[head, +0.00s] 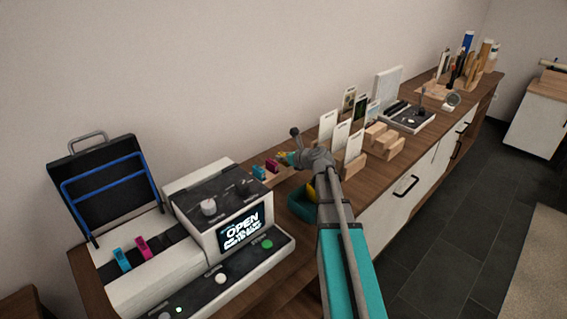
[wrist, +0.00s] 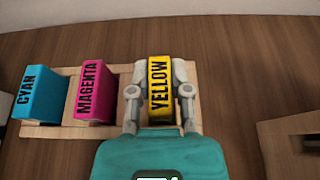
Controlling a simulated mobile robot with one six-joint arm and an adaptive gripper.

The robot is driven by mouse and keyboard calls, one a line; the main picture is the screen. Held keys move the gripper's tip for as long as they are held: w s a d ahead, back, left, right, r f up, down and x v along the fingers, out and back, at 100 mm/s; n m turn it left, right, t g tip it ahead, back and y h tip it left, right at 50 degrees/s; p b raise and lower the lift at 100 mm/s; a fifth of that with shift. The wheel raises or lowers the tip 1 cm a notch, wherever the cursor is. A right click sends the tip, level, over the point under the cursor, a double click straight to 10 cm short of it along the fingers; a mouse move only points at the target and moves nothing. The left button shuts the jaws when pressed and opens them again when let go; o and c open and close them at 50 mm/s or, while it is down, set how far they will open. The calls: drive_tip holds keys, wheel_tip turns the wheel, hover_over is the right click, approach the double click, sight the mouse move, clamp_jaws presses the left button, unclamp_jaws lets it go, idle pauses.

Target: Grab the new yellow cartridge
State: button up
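The yellow cartridge (wrist: 159,88), labelled YELLOW, stands at the right end of a light wooden rack (wrist: 62,131) in the wrist view. My gripper (wrist: 160,75) has one finger on each side of it, with no clear gap between fingertips and cartridge. The cartridge appears still in the rack, upright. Magenta (wrist: 91,92) and cyan (wrist: 40,90) cartridges stand to its left in the same rack. In the head view my gripper (head: 291,158) is at the rack's far end and mostly hides the yellow cartridge.
A printer (head: 225,215) with an OPEN screen and raised lid stands left, holding cyan (head: 122,259) and magenta (head: 143,247) cartridges. A teal bin (head: 300,206) with something yellow (head: 310,190) near it sits beside my arm. Wooden holders with cards (head: 328,126) stand right of the rack.

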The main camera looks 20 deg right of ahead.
clamp_jaws()
drive_tip(key=shift+r, duration=0.15)
wheel_tip(320, 180, up, 2)
drive_tip(key=p, duration=0.2)
drive_tip(key=shift+r+p, duration=0.25)
drive_tip(key=shift+p, duration=0.1)
drive_tip(key=s+d+r+p, duration=0.9)
drive_tip(key=d+r+p, duration=0.1)
drive_tip(key=shift+s+d, duration=0.15)
drive_tip(key=shift+s, duration=0.15)
